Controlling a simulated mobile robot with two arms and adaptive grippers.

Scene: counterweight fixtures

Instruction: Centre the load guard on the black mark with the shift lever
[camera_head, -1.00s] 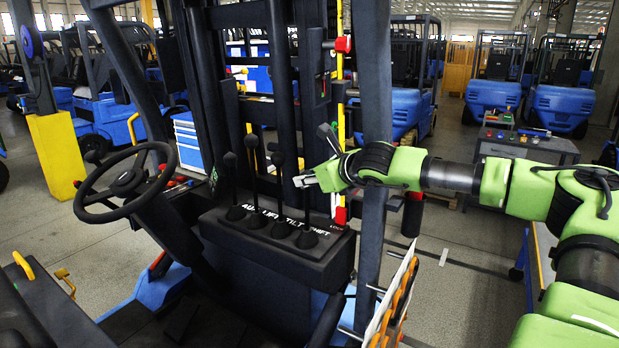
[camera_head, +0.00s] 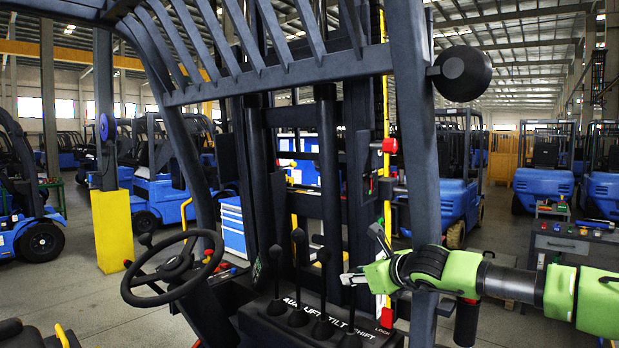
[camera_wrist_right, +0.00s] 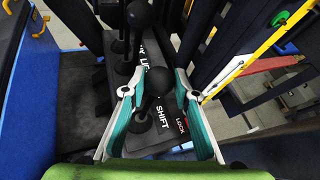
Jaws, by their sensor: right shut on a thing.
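My right gripper (camera_head: 352,279) reaches in from the right over the lever console. In the right wrist view its two teal-sided fingers (camera_wrist_right: 158,94) stand on either side of the round black knob of the shift lever (camera_wrist_right: 158,80), shut on it. The lever's base sits beside the white SHIFT label. In the head view my fingers partly cover this lever. Dark mast uprights and bars (camera_head: 328,170) stand beyond the console; I cannot tell which part is the load guard. I cannot make out the black mark. My left gripper is out of view.
Other black levers (camera_head: 298,265) stand left of the shift lever. The steering wheel (camera_head: 172,268) is further left. A thick pillar (camera_head: 408,110) rises behind my right gripper, and a yellow upright strip with a red block (camera_head: 388,146) stands near it. The slatted overhead guard (camera_head: 270,75) crosses above.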

